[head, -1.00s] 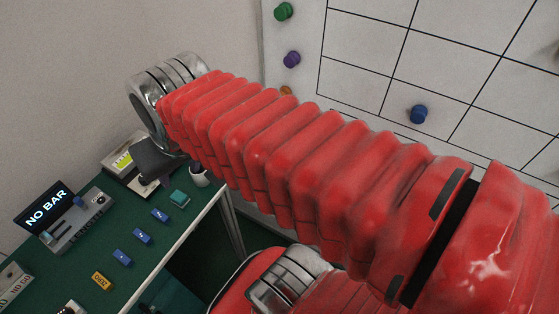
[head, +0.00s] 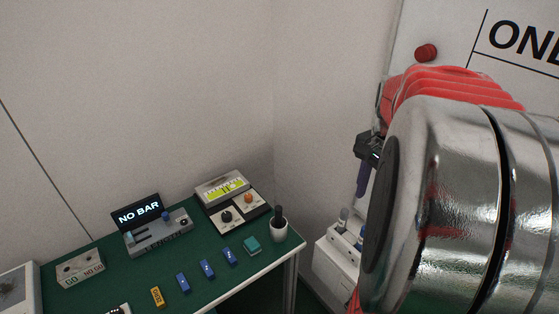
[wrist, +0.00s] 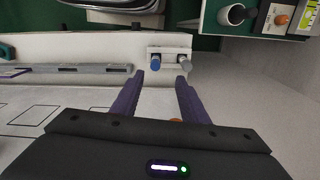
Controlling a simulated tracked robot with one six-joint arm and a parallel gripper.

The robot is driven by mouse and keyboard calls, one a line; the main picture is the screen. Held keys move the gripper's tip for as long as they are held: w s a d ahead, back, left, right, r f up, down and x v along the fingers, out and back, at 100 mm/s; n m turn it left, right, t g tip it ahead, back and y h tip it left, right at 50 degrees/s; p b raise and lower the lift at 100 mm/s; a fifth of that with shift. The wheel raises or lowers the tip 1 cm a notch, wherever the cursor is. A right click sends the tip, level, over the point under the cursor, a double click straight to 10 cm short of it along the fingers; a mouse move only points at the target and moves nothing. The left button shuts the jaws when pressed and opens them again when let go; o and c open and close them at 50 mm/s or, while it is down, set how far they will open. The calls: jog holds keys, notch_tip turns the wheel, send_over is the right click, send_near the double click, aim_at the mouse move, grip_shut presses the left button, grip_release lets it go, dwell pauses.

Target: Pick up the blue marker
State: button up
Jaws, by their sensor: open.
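The blue marker (wrist: 156,63) stands in a white holder (wrist: 169,51) in the wrist view, its blue end towards me. A grey marker (wrist: 184,66) is beside it on the right. My gripper (wrist: 160,76) is open, with its purple fingertips short of the holder; the blue marker shows between them, nearer the left one. In the head view my gripper (head: 363,180) shows in part, above the white holder (head: 335,268) on the wall. A blue end (head: 360,242) shows there, partly hidden by my arm.
A green-topped bench (head: 150,290) stands at the left with a NO BAR display (head: 139,214), several blue blocks and a white cup (head: 278,232). A whiteboard (head: 470,75) with a red magnet (head: 426,52) is behind my arm. A ledge (wrist: 80,69) runs left of the holder.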

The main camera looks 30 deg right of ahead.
jog(key=shift+s+d+f+m, duration=0.15)
jog(key=shift+s+d+m, duration=0.15)
jog(key=shift+d, duration=0.1)
jog(key=shift+f, duration=4.3)
jog(key=shift+s+f, duration=0.15)
jog(key=shift+f, duration=2.45)
